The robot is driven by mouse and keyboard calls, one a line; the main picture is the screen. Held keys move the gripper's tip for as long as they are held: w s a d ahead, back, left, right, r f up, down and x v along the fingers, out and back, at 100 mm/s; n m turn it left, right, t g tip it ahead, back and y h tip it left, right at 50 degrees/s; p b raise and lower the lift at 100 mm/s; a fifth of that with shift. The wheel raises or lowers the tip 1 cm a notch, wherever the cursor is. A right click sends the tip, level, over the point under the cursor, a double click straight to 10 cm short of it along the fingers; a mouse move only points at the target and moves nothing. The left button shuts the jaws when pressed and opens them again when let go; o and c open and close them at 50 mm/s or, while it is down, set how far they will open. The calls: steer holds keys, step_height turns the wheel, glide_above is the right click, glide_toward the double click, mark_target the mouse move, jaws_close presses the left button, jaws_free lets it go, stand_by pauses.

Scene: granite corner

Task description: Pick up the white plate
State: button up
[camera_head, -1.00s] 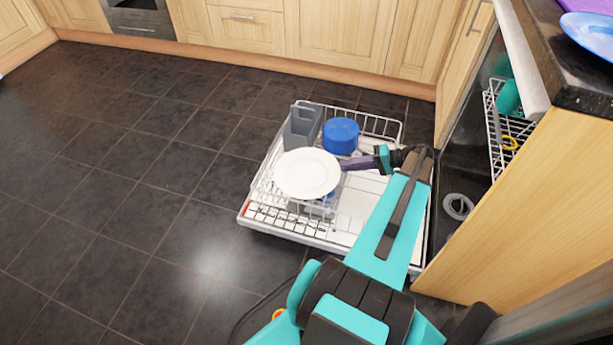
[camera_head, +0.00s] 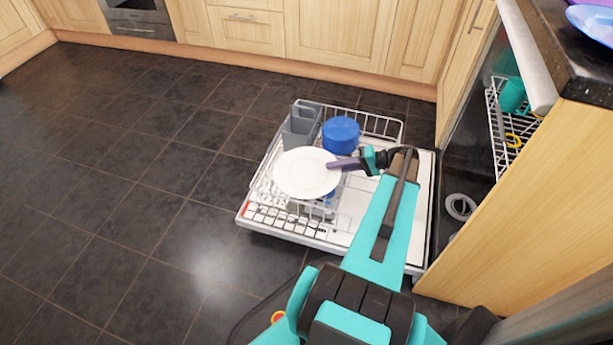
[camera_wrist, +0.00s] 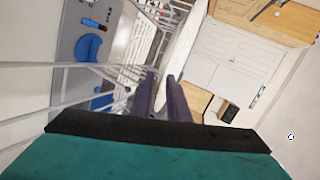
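The white plate (camera_head: 304,174) stands in the dishwasher's pulled-out rack, its round face showing in the head view. In the wrist view, the plate (camera_wrist: 180,45) is seen nearly edge-on, as a narrow curved white band just beyond the fingertips. My gripper (camera_head: 333,165) is at the plate's right rim, and one dark finger overlaps the rim in the head view. In the wrist view, the two purple-grey fingers of my gripper (camera_wrist: 161,78) are apart, with the plate's edge between or just past their tips. I cannot tell whether either finger touches it.
The dishwasher rack (camera_head: 270,222) also holds a blue bowl (camera_head: 340,134) close behind the plate and a grey cutlery basket (camera_head: 301,125). The open dishwasher and counter end (camera_head: 530,200) stand at the right. Open tiled floor (camera_head: 120,190) lies to the left.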

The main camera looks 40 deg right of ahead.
stand_by(0.5)
jaws_close()
steer(key=shift+r, duration=0.15)
steer(key=shift+r+p, duration=0.4)
steer(key=shift+r, duration=0.15)
steer(key=r, duration=0.1)
steer(key=p, duration=0.1)
steer(key=r, duration=0.1)
steer(key=shift+w+a+r, duration=0.25)
steer(key=shift+r, duration=0.05)
steer(key=r+p, duration=0.1)
steer(key=p, duration=0.3)
glide_above(291, 166)
steer(key=shift+d, duration=0.1)
steer(key=shift+r, duration=0.15)
